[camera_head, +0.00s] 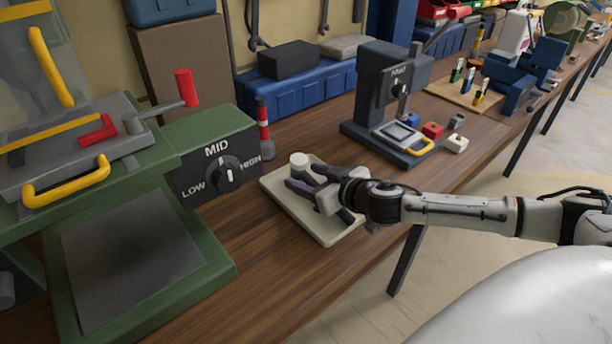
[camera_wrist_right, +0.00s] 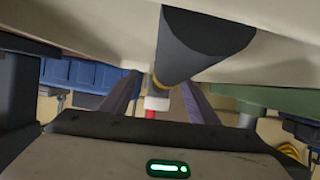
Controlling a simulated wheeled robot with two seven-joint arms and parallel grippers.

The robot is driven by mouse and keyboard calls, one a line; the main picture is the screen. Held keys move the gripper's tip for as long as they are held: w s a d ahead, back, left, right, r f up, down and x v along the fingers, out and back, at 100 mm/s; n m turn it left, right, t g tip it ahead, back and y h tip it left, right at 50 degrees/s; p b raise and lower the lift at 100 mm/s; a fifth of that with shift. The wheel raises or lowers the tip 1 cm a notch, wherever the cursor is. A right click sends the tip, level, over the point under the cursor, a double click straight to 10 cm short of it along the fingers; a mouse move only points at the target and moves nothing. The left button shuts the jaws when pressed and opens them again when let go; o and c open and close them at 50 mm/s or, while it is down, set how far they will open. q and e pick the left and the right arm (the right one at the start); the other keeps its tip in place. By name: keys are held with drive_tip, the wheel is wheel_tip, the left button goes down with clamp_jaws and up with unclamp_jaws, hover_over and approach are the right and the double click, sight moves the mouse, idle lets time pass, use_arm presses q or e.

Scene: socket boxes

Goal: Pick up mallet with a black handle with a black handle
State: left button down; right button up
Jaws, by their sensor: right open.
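The mallet lies in a shallow cream tray (camera_head: 318,233) on the wooden bench. Its pale head (camera_head: 299,160) shows at the tray's far end in the head view, and its black handle (camera_head: 347,216) sticks out on the near side of my gripper. My right gripper (camera_head: 308,180) is over the tray with its dark fingers spread around or just above the handle; contact cannot be told. My left gripper is not in view.
A green machine (camera_head: 215,150) with a MID dial stands left of the tray. A dark press (camera_head: 390,90) is at the back right. Bare bench lies in front of the tray.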

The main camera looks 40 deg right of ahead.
drive_tip(key=shift+w+f, duration=0.1)
drive_tip(key=shift+w, duration=0.15)
drive_tip(key=shift+c, duration=0.2)
clamp_jaws()
